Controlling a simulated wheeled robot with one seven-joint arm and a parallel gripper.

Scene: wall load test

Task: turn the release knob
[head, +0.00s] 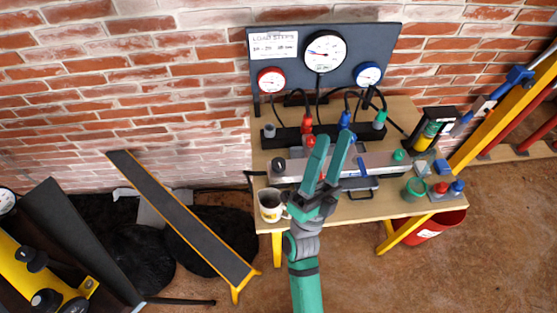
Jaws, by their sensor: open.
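My gripper (336,138) is open, with its two long green fingers apart and nothing seen between them. It is over the middle of the wooden bench (385,207), and its fingers overlap the steel bar in the picture. No label tells me which knob is the release knob. A black knob (279,165) is at the left end of the steel bar (376,163), left of my gripper. A green knob (398,155) is at its right part. Red (307,125), blue (345,119) and green (380,119) knobs stand on the black block behind. My fingers hide part of the bar.
A gauge panel (290,51) with three dials stands behind the bench. A mug (270,205) is at the front left edge. A green cup (415,190) and small red and blue items are front right. A red bucket (428,231) and yellow frame (500,120) are at the right.

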